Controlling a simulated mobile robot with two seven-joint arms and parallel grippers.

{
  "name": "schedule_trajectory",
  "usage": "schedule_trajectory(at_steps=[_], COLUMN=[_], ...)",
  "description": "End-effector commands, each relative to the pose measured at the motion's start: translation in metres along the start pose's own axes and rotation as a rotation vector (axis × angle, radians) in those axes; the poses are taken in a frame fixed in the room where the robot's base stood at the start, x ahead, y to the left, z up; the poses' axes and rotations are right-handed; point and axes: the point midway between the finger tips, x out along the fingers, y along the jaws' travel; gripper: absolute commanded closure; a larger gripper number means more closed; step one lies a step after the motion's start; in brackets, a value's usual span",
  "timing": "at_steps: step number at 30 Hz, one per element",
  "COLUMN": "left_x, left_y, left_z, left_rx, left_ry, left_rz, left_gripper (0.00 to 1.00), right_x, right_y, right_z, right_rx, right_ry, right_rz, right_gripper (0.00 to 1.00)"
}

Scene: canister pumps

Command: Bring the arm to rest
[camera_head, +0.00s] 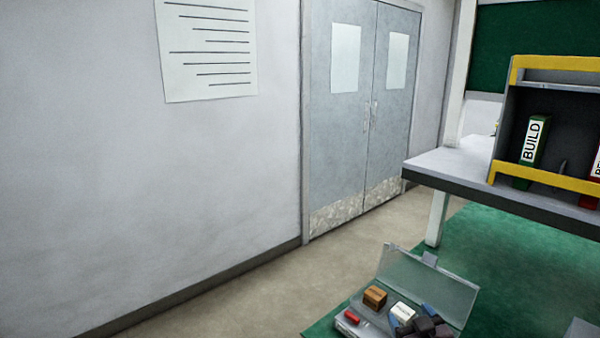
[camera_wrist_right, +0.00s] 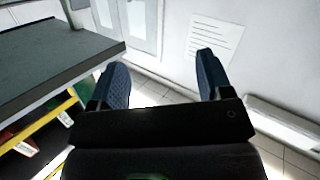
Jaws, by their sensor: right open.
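My right gripper (camera_head: 413,318) shows low in the head view, dark with blue fingers, in front of the open case. In the right wrist view my right gripper (camera_wrist_right: 163,65) has its two blue fingers wide apart with nothing between them. My left gripper is not in view.
An open clear-lidded case (camera_head: 430,283) holds small boxes, including a brown box (camera_head: 375,297). A grey table (camera_head: 450,168) bears a yellow-edged shelf unit (camera_head: 545,178) with binders. Grey double doors (camera_head: 360,110) stand behind; the floor before them is clear.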

Motion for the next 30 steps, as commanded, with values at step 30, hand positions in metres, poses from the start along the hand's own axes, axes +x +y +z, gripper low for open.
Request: schedule_trajectory(at_steps=[30], left_x=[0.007], left_y=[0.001], left_z=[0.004], left_rx=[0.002], left_ry=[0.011], left_rz=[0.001], left_gripper=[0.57], right_x=[-0.240], right_y=[-0.035], right_z=[0.213], right_rx=[0.154], right_ry=[-0.423], right_rz=[0.042], right_gripper=[0.28])
